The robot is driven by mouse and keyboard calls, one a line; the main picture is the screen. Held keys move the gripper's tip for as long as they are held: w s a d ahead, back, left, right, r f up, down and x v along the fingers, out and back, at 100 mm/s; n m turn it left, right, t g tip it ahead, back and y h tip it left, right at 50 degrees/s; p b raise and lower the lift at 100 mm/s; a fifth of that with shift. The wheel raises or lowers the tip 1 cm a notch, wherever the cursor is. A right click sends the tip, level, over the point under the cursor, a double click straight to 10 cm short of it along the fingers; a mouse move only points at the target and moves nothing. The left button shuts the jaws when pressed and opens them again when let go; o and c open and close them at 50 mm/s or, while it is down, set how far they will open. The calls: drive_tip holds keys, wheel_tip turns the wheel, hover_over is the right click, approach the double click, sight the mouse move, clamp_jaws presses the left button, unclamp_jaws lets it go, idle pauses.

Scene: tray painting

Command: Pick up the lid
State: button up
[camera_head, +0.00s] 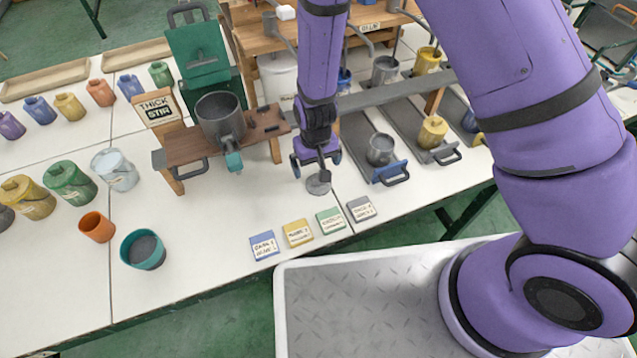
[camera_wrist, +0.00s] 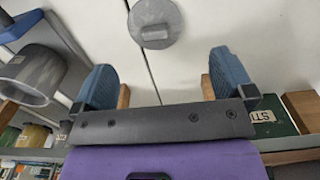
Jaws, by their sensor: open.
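The lid (camera_head: 318,184) is a small grey disc with a raised handle, lying on the white table. In the wrist view the lid (camera_wrist: 155,20) shows at the top centre, with its handle bar facing me. My gripper (camera_head: 316,163) is over the table close to the lid. In the wrist view my gripper (camera_wrist: 161,72) has its two blue fingers wide apart, with nothing between them. The lid lies beyond the fingertips, roughly centred on the gap, and does not appear to be touched.
A wooden stand (camera_head: 187,147) with a grey pot (camera_head: 219,118) is left of my gripper. A grey tray with a blue front (camera_head: 389,173) holding a grey cup (camera_head: 380,149) is to the right. Several labelled colour blocks (camera_head: 298,232) lie nearer the front edge.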

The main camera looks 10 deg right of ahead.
drive_tip(key=shift+d+f, duration=0.15)
drive_tip(key=shift+f, duration=1.75)
drive_tip(key=shift+d+f, duration=0.15)
drive_tip(key=shift+f, duration=1.7)
drive_tip(key=c, duration=0.8)
